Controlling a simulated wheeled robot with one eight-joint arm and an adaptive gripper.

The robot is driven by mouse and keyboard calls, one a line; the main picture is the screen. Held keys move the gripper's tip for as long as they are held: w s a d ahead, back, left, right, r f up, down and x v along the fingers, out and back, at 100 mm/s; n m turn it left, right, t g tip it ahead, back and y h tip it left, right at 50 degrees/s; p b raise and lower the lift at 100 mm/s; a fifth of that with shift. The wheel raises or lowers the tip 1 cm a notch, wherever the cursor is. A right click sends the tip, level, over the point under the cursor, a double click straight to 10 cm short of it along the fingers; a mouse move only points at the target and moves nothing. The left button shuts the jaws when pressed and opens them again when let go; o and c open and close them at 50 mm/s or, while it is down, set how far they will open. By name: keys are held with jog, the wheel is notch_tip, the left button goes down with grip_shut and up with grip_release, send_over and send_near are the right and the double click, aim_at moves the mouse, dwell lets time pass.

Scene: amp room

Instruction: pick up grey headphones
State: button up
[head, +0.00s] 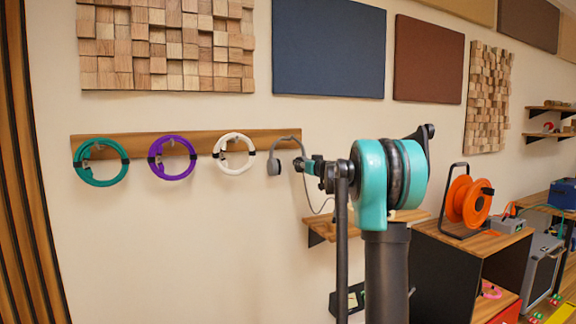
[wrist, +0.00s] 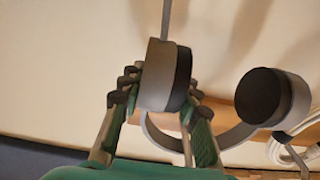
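The grey headphones (head: 273,166) hang at the right end of the wooden wall rack, their band arching upward. My gripper (head: 303,164) is at their right-hand ear cup, and my arm hides part of that side. In the wrist view, one grey ear cup (wrist: 157,75) sits between the two fingers of my gripper (wrist: 162,88). The fingers lie against its two sides with no clear gap; the far fingertip is partly hidden. The other ear cup (wrist: 272,97), with a dark pad, is outside the fingers to the right.
A small wooden shelf (head: 318,228) is below my gripper. An orange cable reel (head: 468,201) stands on a cabinet at right.

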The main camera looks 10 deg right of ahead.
grip_shut()
jog(key=shift+r, duration=0.2)
